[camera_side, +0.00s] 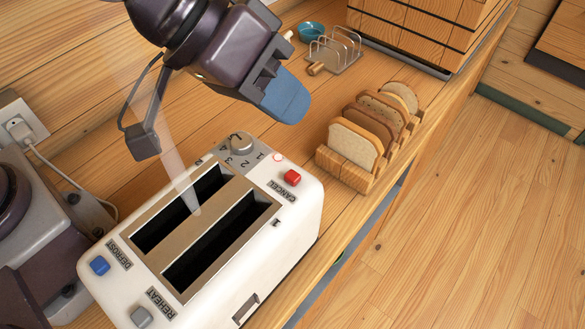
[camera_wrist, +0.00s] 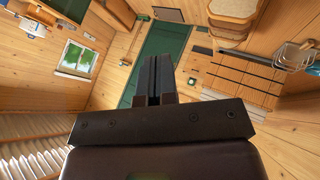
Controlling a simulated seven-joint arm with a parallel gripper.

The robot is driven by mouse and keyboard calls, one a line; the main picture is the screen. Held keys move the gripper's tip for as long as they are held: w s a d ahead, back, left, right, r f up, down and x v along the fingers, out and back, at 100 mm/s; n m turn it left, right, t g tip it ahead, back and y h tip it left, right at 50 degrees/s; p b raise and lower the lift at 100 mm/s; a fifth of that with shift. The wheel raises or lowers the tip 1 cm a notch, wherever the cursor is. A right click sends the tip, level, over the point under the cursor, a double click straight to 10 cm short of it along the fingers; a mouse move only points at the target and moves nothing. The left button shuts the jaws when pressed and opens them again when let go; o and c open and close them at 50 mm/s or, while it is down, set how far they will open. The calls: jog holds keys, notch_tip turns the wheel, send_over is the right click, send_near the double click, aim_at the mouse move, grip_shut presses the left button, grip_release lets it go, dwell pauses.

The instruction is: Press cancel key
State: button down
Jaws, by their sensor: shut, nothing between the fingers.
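The red cancel key (camera_side: 292,177) sits on the top of the white toaster (camera_side: 300,222), near its far right end, beside the printed word CANCEL. My gripper (camera_side: 290,105) is shut and empty. Its blue fingertips are in the air above and behind the key, apart from it. In the wrist view, my gripper (camera_wrist: 157,62) shows as two dark fingers held together, pointing at the room. The toaster and the key do not show in the wrist view.
A dial (camera_side: 241,143), a blue defrost key (camera_side: 99,265) and a grey reheat key (camera_side: 141,316) are on the toaster. A wooden rack (camera_side: 342,172) with bread slices stands right of it. A metal rack (camera_side: 335,52) and teal bowl (camera_side: 311,32) lie behind. The counter edge is at right.

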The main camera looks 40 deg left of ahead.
aim_at(290, 172)
jog(key=shift+w+r+n+t, duration=0.3)
jog(key=shift+w+r+t, duration=0.05)
jog(key=shift+w+t, duration=0.1)
jog(key=shift+f, duration=0.1)
jog(key=shift+f, duration=4.35)
jog(key=shift+f, duration=0.4)
jog(key=shift+f, duration=0.5)
jog(key=shift+r, duration=0.95)
